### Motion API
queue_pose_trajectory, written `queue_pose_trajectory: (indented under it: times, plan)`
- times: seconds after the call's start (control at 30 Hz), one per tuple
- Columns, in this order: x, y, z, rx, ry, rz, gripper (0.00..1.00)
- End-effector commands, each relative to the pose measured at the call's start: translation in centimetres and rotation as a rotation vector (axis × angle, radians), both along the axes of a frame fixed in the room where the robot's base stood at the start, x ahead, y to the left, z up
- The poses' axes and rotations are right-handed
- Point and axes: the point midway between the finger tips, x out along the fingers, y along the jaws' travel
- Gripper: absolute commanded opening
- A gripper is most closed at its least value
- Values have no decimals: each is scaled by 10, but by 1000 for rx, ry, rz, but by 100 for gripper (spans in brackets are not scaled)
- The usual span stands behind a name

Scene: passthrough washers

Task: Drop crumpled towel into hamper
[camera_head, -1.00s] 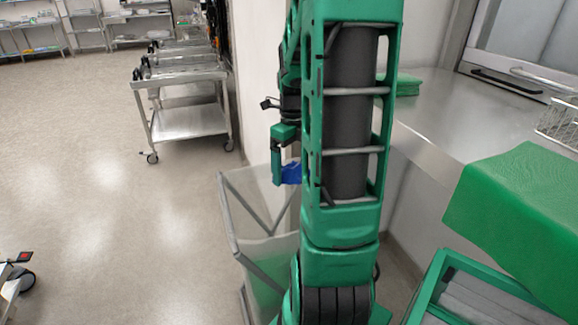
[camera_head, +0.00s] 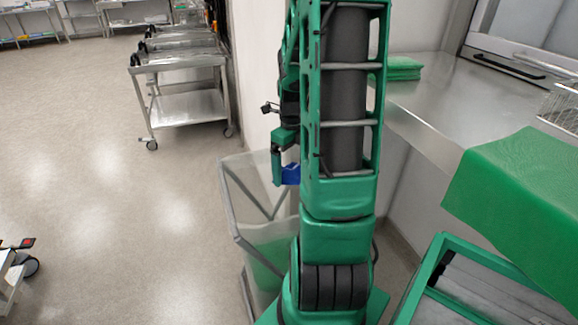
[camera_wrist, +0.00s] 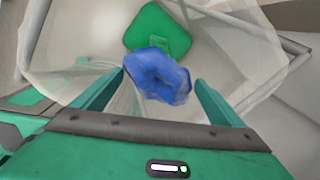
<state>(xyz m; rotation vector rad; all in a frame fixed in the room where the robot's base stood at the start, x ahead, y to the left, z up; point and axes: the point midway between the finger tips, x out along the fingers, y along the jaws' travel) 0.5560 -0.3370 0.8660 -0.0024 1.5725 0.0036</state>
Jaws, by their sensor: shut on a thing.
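The crumpled towel is a blue wad (camera_wrist: 157,76) between the fingers of my gripper (camera_wrist: 163,84) in the wrist view. My gripper is shut on it. In the head view a small part of the blue towel (camera_head: 291,174) shows beside the green gripper (camera_head: 283,170), partly hidden by my arm. The hamper (camera_head: 237,215) is a translucent bag on a grey frame. In the wrist view the towel is over the opening of the hamper (camera_wrist: 75,45). A green cloth (camera_wrist: 158,30) lies inside the hamper, below the towel.
A steel counter (camera_head: 425,105) runs along the right, with folded green towels (camera_head: 404,68) on it. A green-covered block (camera_head: 520,190) and a green-framed bin (camera_head: 440,285) stand near right. Metal carts (camera_head: 185,100) stand at the back. The floor at left is mostly open.

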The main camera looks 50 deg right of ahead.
Motion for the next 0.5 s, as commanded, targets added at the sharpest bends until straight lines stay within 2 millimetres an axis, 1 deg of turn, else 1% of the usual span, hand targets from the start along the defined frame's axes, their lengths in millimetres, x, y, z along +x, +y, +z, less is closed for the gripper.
queue_pose_trajectory:
  times: [0.03,0.07,0.33,0.43,0.5]
  plan:
    - [0,0,0,0,0,0,97]
    - [0,0,0,0,0,0,100]
    - [0,0,2,-1,-1,0,100]
    - [1,-1,10,-2,-2,0,100]
    - [1,-1,20,-4,-3,0,100]
